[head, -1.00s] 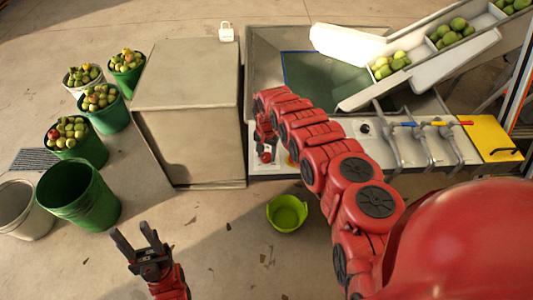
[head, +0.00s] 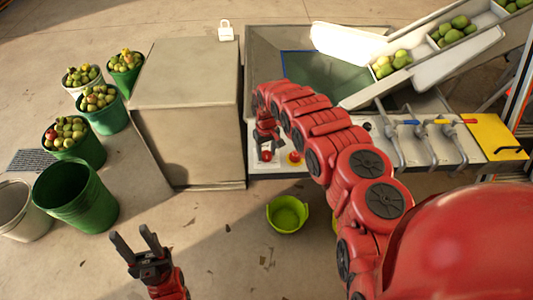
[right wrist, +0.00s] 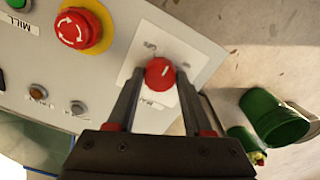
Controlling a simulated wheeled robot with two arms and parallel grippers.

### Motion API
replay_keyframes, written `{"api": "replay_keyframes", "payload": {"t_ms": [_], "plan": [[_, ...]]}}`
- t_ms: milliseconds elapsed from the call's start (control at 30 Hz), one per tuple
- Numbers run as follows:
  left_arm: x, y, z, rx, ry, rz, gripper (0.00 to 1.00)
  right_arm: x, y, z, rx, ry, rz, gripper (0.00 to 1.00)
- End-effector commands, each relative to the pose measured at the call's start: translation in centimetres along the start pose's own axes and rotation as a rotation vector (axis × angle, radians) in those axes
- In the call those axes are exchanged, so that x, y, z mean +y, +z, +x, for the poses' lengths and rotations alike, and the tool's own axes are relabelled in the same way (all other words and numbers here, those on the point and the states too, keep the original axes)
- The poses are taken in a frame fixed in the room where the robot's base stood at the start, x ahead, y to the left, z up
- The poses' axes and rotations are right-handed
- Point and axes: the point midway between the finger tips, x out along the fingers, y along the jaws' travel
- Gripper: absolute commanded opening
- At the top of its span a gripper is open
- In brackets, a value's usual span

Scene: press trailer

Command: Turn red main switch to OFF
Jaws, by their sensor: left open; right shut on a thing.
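The red main switch (right wrist: 160,73) is a round red knob with a white mark, on a white plate at the panel's corner. Its small labels are too blurred to read surely. In the right wrist view my right gripper (right wrist: 157,80) has one finger on each side of the knob and is shut on it. In the head view the knob (head: 267,156) shows just below my right gripper (head: 267,147). My left gripper (head: 136,243) is open and empty over the floor at lower left.
A red mushroom button on yellow (right wrist: 80,30) sits beside the switch, with a green button (right wrist: 17,3) beyond. A grey cabinet (head: 190,110) stands left of the panel. A lime bucket (head: 287,214) is on the floor below. Green buckets of fruit (head: 75,145) stand at left.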

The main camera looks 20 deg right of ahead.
Motion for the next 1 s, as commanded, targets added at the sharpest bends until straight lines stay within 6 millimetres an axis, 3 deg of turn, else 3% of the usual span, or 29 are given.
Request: {"api": "replay_keyframes", "payload": {"t_ms": [600,1000], "plan": [[0.1,0.3,-1.5,0.000,0.000,0.000,0.50,0.1,0.1,0.1,-0.003,-0.001,-0.554,0.00],[0.1,0.3,-1.9,0.000,0.000,0.000,0.50,0.0,0.0,0.0,-0.001,-0.001,-0.758,0.00]]}}
